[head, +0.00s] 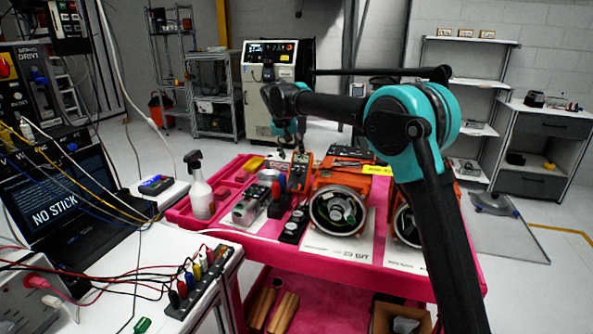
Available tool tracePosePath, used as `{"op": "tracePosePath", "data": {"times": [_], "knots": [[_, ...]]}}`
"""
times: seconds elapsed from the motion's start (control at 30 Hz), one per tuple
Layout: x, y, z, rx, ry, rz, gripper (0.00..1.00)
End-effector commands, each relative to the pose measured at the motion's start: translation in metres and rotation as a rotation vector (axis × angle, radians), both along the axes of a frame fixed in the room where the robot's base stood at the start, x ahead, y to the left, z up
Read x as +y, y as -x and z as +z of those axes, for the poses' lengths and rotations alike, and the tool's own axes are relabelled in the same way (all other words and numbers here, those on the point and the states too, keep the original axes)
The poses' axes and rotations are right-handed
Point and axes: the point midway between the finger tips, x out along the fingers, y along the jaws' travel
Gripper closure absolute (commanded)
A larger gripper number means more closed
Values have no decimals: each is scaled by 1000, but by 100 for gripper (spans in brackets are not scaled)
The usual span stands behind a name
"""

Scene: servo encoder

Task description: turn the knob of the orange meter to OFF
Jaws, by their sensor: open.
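What looks like the orange meter (301,164) stands on the red cart, behind the black and grey tools; it is small here, and its knob and the setting cannot be made out. My gripper (291,149) hangs from the dark end of my arm, pointing down, with its fingers apart and nothing visible between them. In the picture it is just above and overlapping the meter's upper left side. I cannot tell whether it touches the meter.
The red cart (232,180) also carries a spray bottle (200,190), a yellow item (255,163) and a large round motor unit (338,211) close by. A bench with a laptop (70,190) and loose cables is at left. Shelves and a cabinet stand behind.

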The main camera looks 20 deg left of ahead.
Motion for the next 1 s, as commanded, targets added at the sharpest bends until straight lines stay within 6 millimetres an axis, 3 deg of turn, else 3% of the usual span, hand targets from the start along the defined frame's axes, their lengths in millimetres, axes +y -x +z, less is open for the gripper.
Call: {"op": "tracePosePath", "data": {"times": [0.3, 0.5, 0.93, 1.0], "knots": [[-4, -26, -57, 0, 0, -1, 52], [-5, -36, -80, 0, -1, -1, 52], [-6, -39, -89, 1, 0, -1, 52], [-6, -39, -88, 1, 0, 0, 60]]}}
